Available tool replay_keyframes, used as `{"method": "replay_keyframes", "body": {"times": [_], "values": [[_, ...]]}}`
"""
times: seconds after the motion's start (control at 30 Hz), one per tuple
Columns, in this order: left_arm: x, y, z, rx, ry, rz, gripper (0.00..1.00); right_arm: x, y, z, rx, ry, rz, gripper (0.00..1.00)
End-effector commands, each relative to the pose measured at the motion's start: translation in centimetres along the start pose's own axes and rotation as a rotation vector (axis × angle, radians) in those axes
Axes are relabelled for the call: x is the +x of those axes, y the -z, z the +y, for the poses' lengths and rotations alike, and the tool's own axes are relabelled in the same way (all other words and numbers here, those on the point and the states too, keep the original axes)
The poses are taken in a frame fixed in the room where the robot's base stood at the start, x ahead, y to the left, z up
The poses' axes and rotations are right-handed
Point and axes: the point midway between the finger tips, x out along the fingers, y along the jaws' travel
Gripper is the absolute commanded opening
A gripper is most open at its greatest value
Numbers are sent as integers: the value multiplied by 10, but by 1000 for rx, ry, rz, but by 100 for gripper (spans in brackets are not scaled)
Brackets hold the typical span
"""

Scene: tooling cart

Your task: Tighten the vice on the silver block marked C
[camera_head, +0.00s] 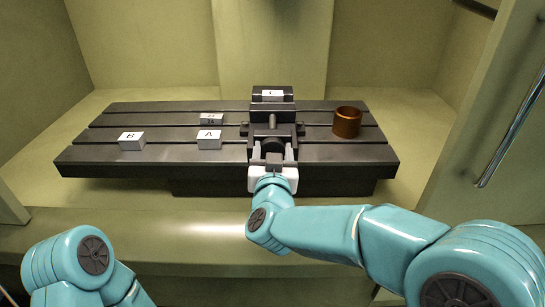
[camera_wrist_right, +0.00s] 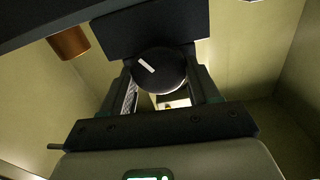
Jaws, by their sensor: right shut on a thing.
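The silver block marked C (camera_head: 272,94) sits at the far end of the dark vice (camera_head: 272,115), between its jaws as far as I can tell. The vice stands on the slotted dark table. Its round black knob (camera_wrist_right: 158,68), with a white line on it, faces my right wrist camera. My right gripper (camera_head: 274,152) is at the near end of the vice, its two fingers on either side of the knob and shut on it. In the wrist view the fingers (camera_wrist_right: 166,80) flank the knob. My left arm shows at lower left; its gripper is out of view.
Blocks marked A (camera_head: 209,139) and B (camera_head: 132,140) lie left of the vice, with another small block (camera_head: 211,118) behind A. A copper-coloured cup (camera_head: 347,122) stands right of the vice. Enclosure walls and a door handle (camera_head: 511,130) border the table (camera_head: 90,156).

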Motion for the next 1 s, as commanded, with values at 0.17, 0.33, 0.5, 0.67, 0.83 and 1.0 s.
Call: {"method": "replay_keyframes", "body": {"times": [0.17,0.33,0.5,0.67,0.83,1.0], "values": [[18,0,-6,0,0,0,43,0,-3,1,138,-1,4,30],[29,0,-10,0,0,0,43,0,-2,2,260,0,4,30],[36,1,-13,0,0,0,43,0,-2,2,357,0,2,30],[41,1,-15,0,0,0,43,0,-1,2,418,0,3,30],[42,1,-15,0,0,0,43,0,0,2,452,0,2,30],[43,1,-15,0,0,0,43,0,1,2,460,0,2,30]]}}
